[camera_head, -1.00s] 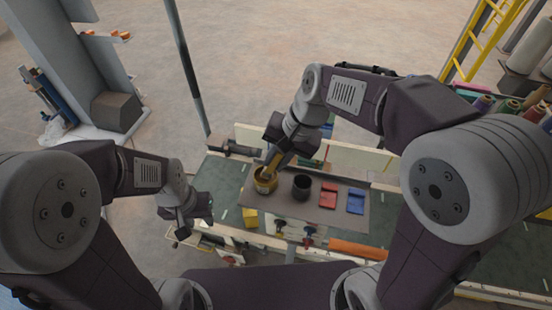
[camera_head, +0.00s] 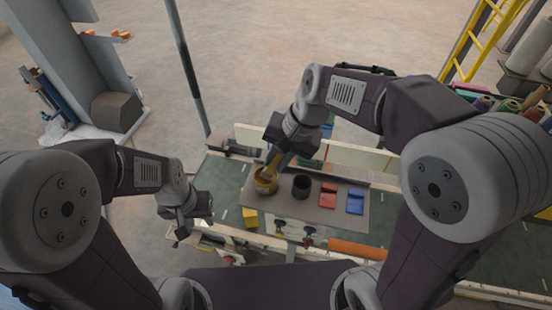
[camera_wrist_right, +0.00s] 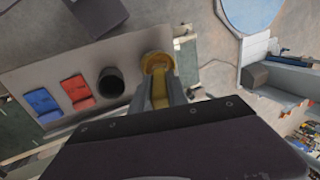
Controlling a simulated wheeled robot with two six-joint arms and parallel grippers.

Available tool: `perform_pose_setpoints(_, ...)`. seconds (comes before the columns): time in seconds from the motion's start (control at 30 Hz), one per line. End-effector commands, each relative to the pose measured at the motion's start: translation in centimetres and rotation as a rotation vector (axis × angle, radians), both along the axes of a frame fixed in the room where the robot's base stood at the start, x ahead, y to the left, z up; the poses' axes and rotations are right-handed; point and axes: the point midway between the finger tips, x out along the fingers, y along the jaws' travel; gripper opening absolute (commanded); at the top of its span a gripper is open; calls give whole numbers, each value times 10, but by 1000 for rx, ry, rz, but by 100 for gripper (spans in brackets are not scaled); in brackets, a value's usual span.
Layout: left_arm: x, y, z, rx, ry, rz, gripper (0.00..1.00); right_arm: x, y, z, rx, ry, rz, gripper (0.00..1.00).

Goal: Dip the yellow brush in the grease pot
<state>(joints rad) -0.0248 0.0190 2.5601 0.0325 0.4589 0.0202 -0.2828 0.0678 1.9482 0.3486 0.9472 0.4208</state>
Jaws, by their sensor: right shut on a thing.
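The yellow brush (camera_wrist_right: 159,92) is held in my right gripper (camera_wrist_right: 164,98), which is shut on it. The grease pot (camera_head: 266,184) is a round yellow-brown pot at the left end of a grey tray; it also shows in the right wrist view (camera_wrist_right: 157,60). The brush (camera_head: 274,160) tilts down toward the pot, its lower end at or inside the mouth. Whether it touches the grease is hidden. My left gripper (camera_head: 186,224) hangs at the bench's left front, away from the pot; its fingers are too small and dark to read.
On the grey tray (camera_head: 285,207) a black cup (camera_head: 301,186) stands right of the pot, then a red item (camera_head: 328,195) and a blue item (camera_head: 355,201). A yellow block (camera_head: 250,217) lies in front of the pot. An orange roll (camera_head: 357,249) lies along the bench front.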

Motion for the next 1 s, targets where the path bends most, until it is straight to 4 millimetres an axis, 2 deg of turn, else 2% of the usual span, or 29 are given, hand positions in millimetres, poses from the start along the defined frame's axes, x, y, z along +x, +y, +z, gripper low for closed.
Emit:
perform_pose_setpoints(0.1,0,0,17,0,0,0,36,0,0,18,1,-1,0,0)
perform_pose_setpoints(0.6,0,0,62,0,0,0,36,1,0,67,1,-3,-1,0)
perform_pose_setpoints(1.0,0,0,61,0,0,0,36,1,0,66,1,-3,-1,0)
